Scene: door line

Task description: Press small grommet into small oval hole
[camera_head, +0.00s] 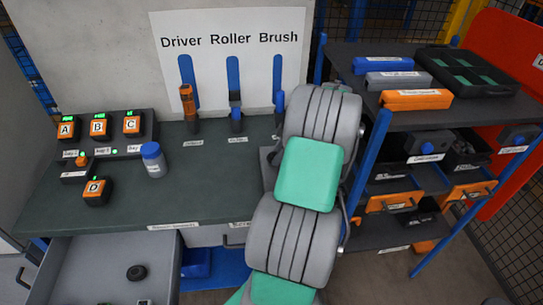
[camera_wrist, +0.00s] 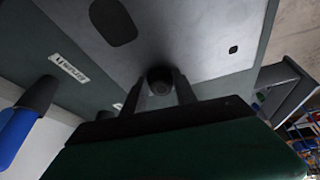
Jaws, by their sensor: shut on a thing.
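In the wrist view my gripper (camera_wrist: 162,88) is shut on a small dark round piece, the grommet (camera_wrist: 160,78), held between its two fingertips. A grey panel (camera_wrist: 190,35) lies beyond the fingertips. It has a larger dark rounded opening (camera_wrist: 113,21) at the upper left and a much smaller dark hole (camera_wrist: 233,49) to the right. The grommet appears between these two in the picture; I cannot tell whether it touches the panel. In the head view my gripper is hidden behind my own arm, and so is most of the panel.
The dark workbench (camera_head: 215,190) carries a blue-capped jar (camera_head: 152,160), lettered button boxes (camera_head: 98,126) and an orange driver (camera_head: 188,105). An open drawer (camera_head: 85,270) at the lower left holds a black ring (camera_head: 136,272). A shelf rack (camera_head: 400,75) with bins stands right.

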